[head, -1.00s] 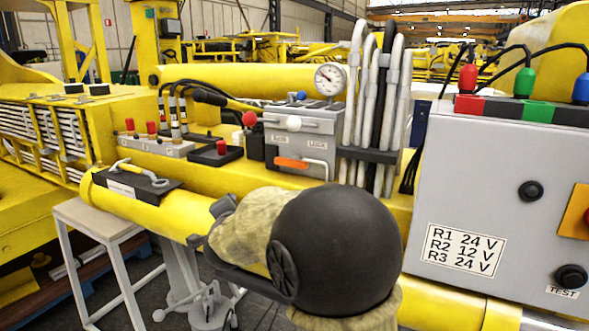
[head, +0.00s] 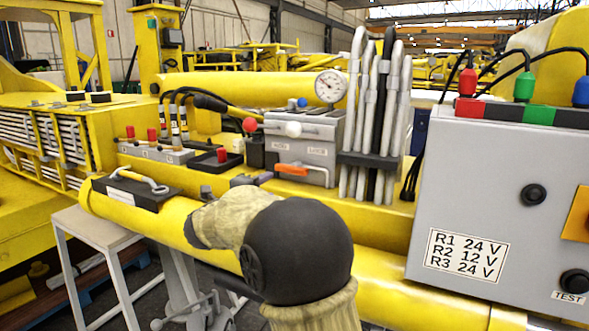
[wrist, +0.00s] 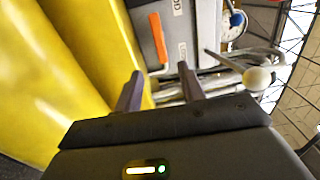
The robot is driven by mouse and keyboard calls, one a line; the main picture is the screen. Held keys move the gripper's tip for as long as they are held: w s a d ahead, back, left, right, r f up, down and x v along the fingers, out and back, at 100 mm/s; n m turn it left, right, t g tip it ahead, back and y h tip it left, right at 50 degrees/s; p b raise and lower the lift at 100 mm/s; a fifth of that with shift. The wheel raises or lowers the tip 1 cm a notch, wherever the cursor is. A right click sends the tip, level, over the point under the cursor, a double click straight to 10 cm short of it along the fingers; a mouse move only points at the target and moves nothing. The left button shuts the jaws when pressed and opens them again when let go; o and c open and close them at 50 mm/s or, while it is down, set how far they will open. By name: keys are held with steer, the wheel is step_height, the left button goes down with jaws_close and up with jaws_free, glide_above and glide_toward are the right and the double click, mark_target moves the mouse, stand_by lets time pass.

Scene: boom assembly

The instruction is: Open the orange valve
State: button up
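The orange valve handle (head: 291,169) lies level on the front of the grey valve box (head: 318,152), under its labels. In the wrist view the orange handle (wrist: 158,38) shows ahead of the fingers, between their lines. My gripper (head: 252,180) is just left of the handle in the head view, close to it. In the wrist view my gripper (wrist: 160,82) is open, with two dark fingers apart and nothing between them. I see no contact with the handle. My dark round wrist joint hides part of the yellow beam.
A white-knobbed lever (wrist: 258,78) sticks out right of the fingers in the wrist view. A pressure gauge (head: 330,86) and grey hoses (head: 360,130) stand by the valve box. A grey control cabinet (head: 480,210) fills the right. Yellow beams run below.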

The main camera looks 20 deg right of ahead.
mark_target(291, 171)
steer(key=p+x, duration=0.4)
steer(key=x, duration=1.2)
steer(key=shift+a, duration=0.1)
steer(key=c, duration=0.9)
